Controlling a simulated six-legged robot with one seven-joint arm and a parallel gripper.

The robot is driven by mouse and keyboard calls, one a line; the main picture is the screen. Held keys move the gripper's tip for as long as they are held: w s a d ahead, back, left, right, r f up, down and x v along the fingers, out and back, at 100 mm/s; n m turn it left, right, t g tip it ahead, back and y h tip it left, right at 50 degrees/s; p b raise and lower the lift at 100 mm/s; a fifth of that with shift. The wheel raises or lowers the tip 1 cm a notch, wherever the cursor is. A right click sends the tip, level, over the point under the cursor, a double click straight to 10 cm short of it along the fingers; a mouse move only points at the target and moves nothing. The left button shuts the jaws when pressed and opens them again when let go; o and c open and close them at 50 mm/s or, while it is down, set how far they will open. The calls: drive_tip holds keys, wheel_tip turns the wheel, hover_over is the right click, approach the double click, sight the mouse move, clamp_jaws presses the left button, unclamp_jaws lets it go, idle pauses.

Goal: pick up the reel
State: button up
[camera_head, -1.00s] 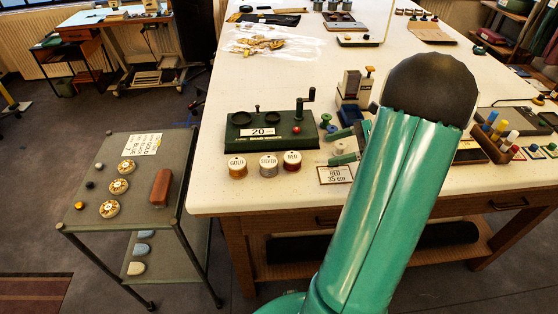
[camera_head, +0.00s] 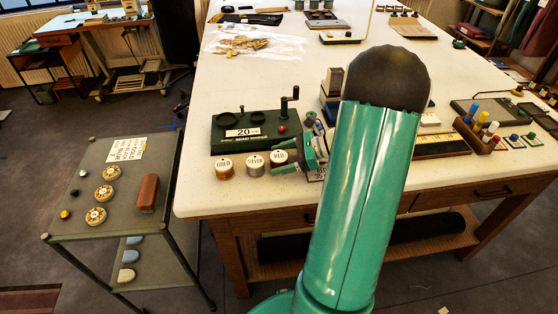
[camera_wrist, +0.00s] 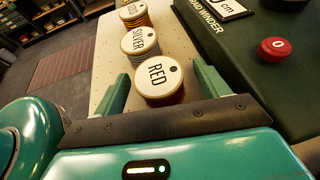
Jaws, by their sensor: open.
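Three reels stand in a row on the white table in front of a green winder (camera_head: 252,131): gold (camera_head: 224,168), silver (camera_head: 255,166) and red (camera_head: 279,158). In the wrist view the red reel (camera_wrist: 158,80) is closest, with the silver reel (camera_wrist: 140,43) and the gold reel (camera_wrist: 132,14) beyond it. My gripper (camera_wrist: 160,88) is open, one green finger on each side of the red reel. I cannot tell whether the fingers touch it. In the head view my gripper (camera_head: 297,160) is at the red reel's right, partly hidden by my arm.
The winder's dark base with a red knob (camera_wrist: 276,48) is close to my right finger. A grey cart (camera_head: 122,190) with several gold discs and a brown block (camera_head: 148,193) stands left of the table (camera_head: 350,70). A block of coloured pegs (camera_head: 482,135) is at the right.

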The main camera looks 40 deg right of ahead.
drive_tip(key=shift+w+a+f, duration=0.2)
drive_tip(key=shift+w+a, duration=0.1)
drive_tip(key=shift+a, duration=0.1)
drive_tip(key=shift+c, duration=0.2)
drive_tip(key=c, duration=1)
drive_tip(key=shift+r, duration=0.15)
